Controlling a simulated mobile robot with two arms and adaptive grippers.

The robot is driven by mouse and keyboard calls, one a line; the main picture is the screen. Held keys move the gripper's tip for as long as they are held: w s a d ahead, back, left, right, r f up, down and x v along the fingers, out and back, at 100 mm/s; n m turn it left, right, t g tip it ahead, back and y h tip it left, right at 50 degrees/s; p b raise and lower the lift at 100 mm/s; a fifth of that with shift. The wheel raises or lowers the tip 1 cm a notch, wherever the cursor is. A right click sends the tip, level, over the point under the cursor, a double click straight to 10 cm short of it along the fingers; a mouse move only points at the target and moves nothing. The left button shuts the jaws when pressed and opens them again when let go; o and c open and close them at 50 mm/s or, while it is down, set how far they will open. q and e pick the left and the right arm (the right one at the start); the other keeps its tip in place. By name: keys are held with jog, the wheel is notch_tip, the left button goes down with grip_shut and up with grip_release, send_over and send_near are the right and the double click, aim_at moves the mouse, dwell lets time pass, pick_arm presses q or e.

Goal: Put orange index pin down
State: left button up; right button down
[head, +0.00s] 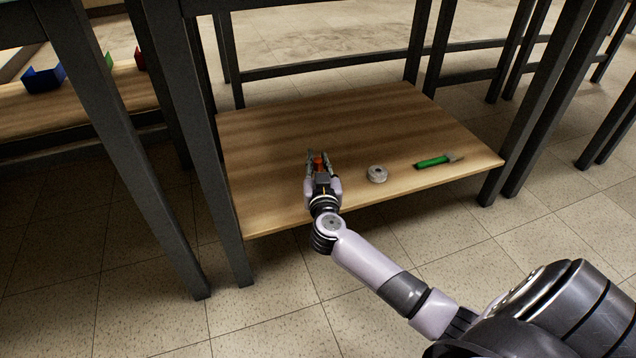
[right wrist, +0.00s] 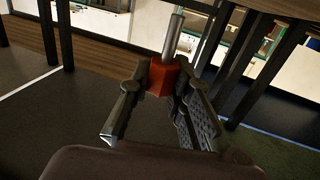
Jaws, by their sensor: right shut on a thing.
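The orange index pin (head: 320,162) is in my right gripper (head: 319,163), over the wooden lower shelf (head: 390,119) in the head view. In the right wrist view the pin's orange block (right wrist: 163,76) sits between the two fingers of my right gripper (right wrist: 162,85), and its grey metal shaft (right wrist: 174,36) points up and away. The fingers are shut on the block. I cannot tell from these views whether the pin touches the shelf. My left gripper is not in view.
A grey ring-shaped part (head: 377,174) and a green-handled tool (head: 436,161) lie on the shelf right of my gripper. Dark table legs (head: 214,160) frame the shelf. A blue bin (head: 43,78) stands on another shelf at left. The shelf's back half is clear.

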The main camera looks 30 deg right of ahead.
jog(key=shift+f+b, duration=2.1)
jog(key=shift+f, duration=0.2)
jog(key=shift+r, duration=0.2)
jog(key=shift+f, duration=0.1)
jog(key=c, duration=1.5)
grip_release()
jog(key=shift+f, duration=0.1)
jog(key=shift+o, duration=0.2)
